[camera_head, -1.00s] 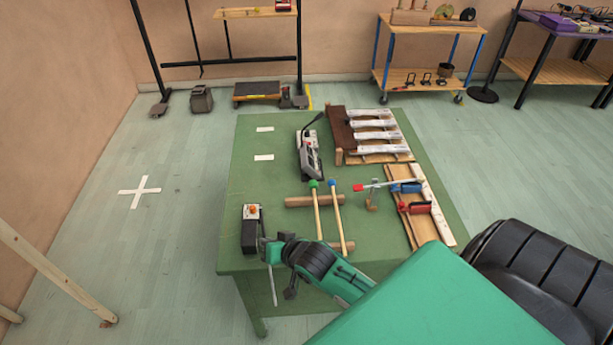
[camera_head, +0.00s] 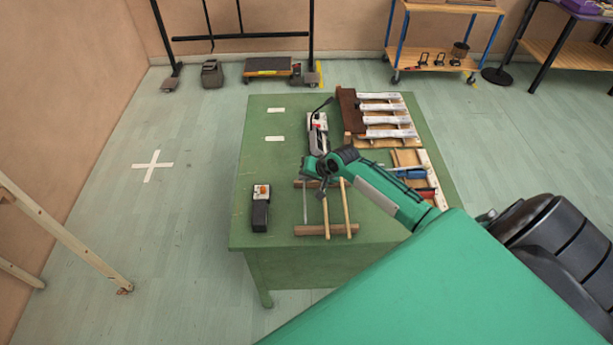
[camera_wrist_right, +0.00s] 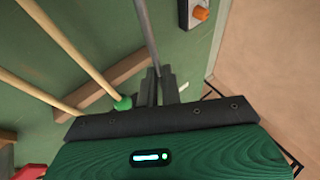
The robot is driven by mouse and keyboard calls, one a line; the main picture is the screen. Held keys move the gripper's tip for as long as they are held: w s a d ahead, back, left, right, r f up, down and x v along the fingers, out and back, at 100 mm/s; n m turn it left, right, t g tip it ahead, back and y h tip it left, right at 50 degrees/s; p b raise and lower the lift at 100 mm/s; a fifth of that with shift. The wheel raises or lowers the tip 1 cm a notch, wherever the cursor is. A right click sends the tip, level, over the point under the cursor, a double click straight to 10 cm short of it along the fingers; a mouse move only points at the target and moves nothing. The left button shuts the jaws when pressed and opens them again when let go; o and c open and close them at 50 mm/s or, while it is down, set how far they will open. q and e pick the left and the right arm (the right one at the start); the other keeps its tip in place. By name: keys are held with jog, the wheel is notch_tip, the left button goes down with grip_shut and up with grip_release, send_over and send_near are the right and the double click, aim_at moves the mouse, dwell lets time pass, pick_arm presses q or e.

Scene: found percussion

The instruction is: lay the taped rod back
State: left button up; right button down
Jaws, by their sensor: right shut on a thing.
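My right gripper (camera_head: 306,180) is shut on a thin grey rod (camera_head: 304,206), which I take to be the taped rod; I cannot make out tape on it. The rod points down from the fingers, over the left end of the wooden rests. In the right wrist view the gripper (camera_wrist_right: 160,78) holds the rod (camera_wrist_right: 146,32) between its dark fingers. Two wooden mallets (camera_head: 347,208) lie across the front rest bar (camera_head: 328,230) and the back bar, right of the rod. One green mallet head (camera_wrist_right: 122,103) shows close beside the fingers. My left gripper is out of view.
A black box with an orange button (camera_head: 260,214) stands left of the rests on the green table (camera_head: 270,165). Behind are a black-and-grey device (camera_head: 317,130) and a rack of metal bars (camera_head: 385,108). My arm partly covers blue and red clamps (camera_head: 412,173) at right.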

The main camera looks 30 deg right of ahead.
jog(key=shift+s+f+b, duration=0.1)
jog(key=shift+f+b, duration=1)
jog(key=shift+f, duration=1.9)
jog(key=shift+f, duration=0.35)
jog(key=c, duration=1.5)
grip_release()
jog(key=b+v, duration=0.1)
jog(key=v, duration=1.2)
jog(key=shift+s+r+b, duration=0.25)
jog(key=shift+r+b, duration=0.05)
jog(key=shift+b, duration=0.05)
